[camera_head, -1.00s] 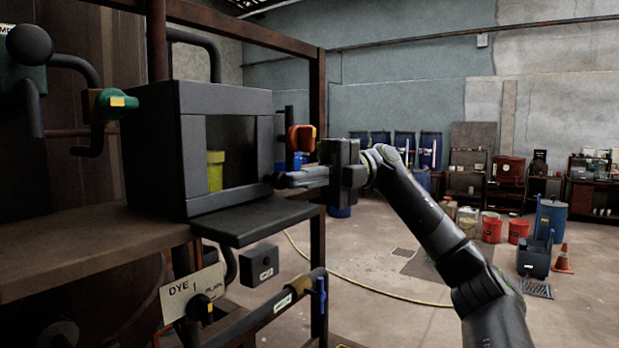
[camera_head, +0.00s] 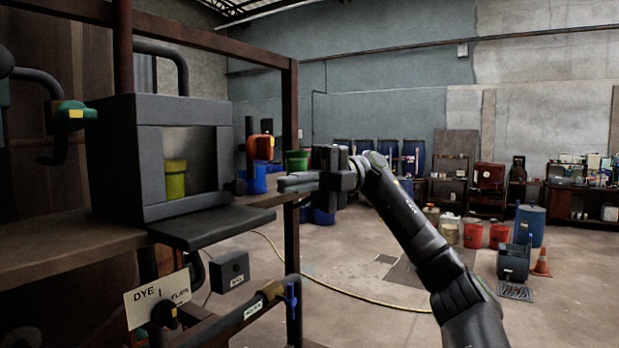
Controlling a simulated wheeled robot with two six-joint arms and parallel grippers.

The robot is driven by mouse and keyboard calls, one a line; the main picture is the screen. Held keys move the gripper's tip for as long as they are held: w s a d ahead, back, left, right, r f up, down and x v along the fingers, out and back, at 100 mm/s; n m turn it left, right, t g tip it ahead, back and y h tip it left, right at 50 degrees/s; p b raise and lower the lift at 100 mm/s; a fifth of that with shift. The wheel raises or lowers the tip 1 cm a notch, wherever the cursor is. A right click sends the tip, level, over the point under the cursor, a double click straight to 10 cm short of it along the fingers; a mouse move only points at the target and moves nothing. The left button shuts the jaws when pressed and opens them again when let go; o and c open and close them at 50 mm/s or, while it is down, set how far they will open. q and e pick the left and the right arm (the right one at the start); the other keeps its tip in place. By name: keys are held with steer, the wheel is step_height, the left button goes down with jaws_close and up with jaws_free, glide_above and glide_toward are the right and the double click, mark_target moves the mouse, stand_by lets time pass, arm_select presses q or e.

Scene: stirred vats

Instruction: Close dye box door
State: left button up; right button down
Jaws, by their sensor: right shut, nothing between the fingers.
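The dye box (camera_head: 141,162) is a dark grey box on a brown shelf at the left. Its front is open, and its door (camera_head: 212,227) is folded down flat like a ledge below the opening. A yellow container (camera_head: 175,179) stands inside. My right gripper (camera_head: 284,184) is shut and empty, to the right of the box and apart from it, a little above the level of the lowered door. My left gripper is not in view.
A post (camera_head: 291,150) of the rusty frame stands behind my right gripper. Below the door are a DYE label plate (camera_head: 157,296), a small dark box (camera_head: 230,271) and a pipe (camera_head: 255,308). An orange-red handle (camera_head: 260,146) is right of the box.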

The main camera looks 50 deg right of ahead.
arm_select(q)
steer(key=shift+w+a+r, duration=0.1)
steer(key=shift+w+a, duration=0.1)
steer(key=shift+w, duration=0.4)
arm_select(e)
steer(key=w+d, duration=0.5)
steer(key=d, duration=0.1)
steer(key=shift+w+f, duration=0.2)
steer(key=shift+w, duration=0.15)
steer(key=shift+s+d, duration=0.1)
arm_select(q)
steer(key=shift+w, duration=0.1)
